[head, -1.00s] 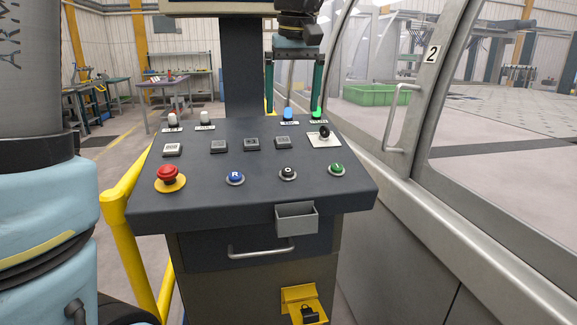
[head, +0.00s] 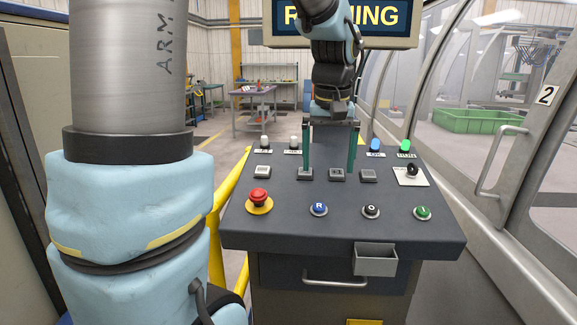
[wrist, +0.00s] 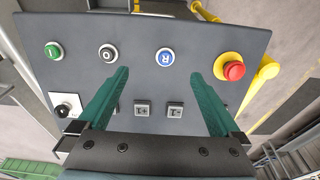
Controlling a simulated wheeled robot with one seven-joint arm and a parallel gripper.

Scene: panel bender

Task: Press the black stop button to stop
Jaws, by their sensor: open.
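The black stop button (head: 371,212), marked O, sits on the front row of the sloped control panel (head: 290,232), between the blue R button (head: 319,209) and the green I button (head: 423,213). In the wrist view the black button (wrist: 108,54) lies beyond the tip of the left finger. My gripper (head: 328,172) is open and empty, its green fingers spread wide and pointing down over the rear part of the panel. The fingertips also show in the wrist view (wrist: 160,75). I cannot tell whether they touch the panel.
A red emergency stop (head: 258,197) on a yellow base stands at the panel's left front. A key switch (head: 411,171) is at the right. A small grey tray (head: 376,262) hangs on the front edge. The screen (head: 385,18) reads RUNNING, partly hidden by my arm.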

